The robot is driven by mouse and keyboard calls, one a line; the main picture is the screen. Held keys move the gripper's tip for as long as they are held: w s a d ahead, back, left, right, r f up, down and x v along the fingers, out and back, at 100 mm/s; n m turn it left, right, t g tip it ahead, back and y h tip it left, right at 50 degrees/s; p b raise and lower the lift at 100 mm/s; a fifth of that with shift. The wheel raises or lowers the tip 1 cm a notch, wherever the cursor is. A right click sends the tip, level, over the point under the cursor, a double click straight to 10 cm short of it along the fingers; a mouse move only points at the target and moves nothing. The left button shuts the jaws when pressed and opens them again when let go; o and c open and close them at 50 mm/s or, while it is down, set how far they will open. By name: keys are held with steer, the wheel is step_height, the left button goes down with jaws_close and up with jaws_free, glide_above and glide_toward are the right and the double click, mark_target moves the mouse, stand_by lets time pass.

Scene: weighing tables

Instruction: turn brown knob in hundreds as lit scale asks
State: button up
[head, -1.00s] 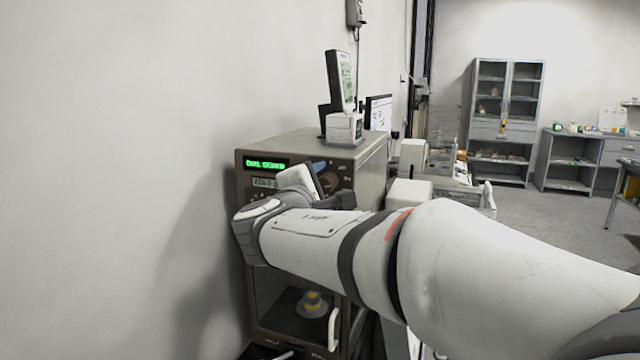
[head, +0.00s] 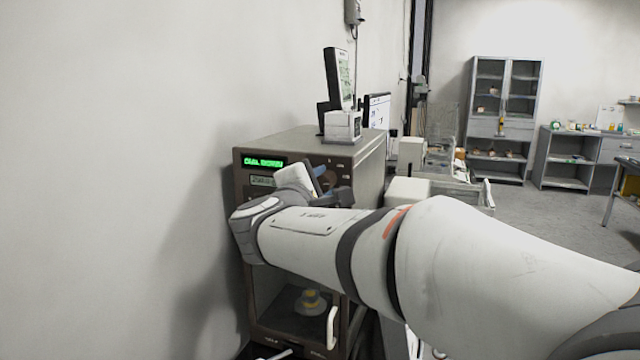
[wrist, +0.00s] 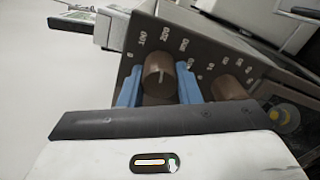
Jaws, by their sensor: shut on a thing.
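A brown knob (wrist: 160,72) sits on the dark panel in the wrist view, between the blue fingers of my gripper (wrist: 157,80). The fingers are shut on its sides. A short pale mark shows on its face. Around it are printed numbers, among them 0, 100 and 200. A second brown knob (wrist: 231,88) is to the right, free of the fingers. In the head view my gripper (head: 318,177) is at the front of the brown cabinet (head: 352,160) and partly covers its panel. A display unit (head: 340,80) stands on the cabinet; its text is too small to read.
The cabinet has a lit green display (head: 264,163), blurred, and a window with a yellow and grey object (head: 310,302) behind it. A white handle (head: 332,328) sticks out. A bare wall is close on the left. White equipment (head: 410,190) stands to the right.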

steer(key=n, duration=0.3)
steer(key=shift+r+n+p, duration=0.1)
steer(key=shift+n+p, duration=0.2)
steer(key=shift+p, duration=0.1)
steer(key=shift+d+n+p, duration=0.1)
steer(key=shift+n+p, duration=0.6)
steer(key=shift+n, duration=1.1)
steer(key=o, duration=1)
steer(key=shift+s, duration=0.1)
steer(key=b+v, duration=0.1)
steer(key=v, duration=0.6)
steer(key=shift+s, duration=0.3)
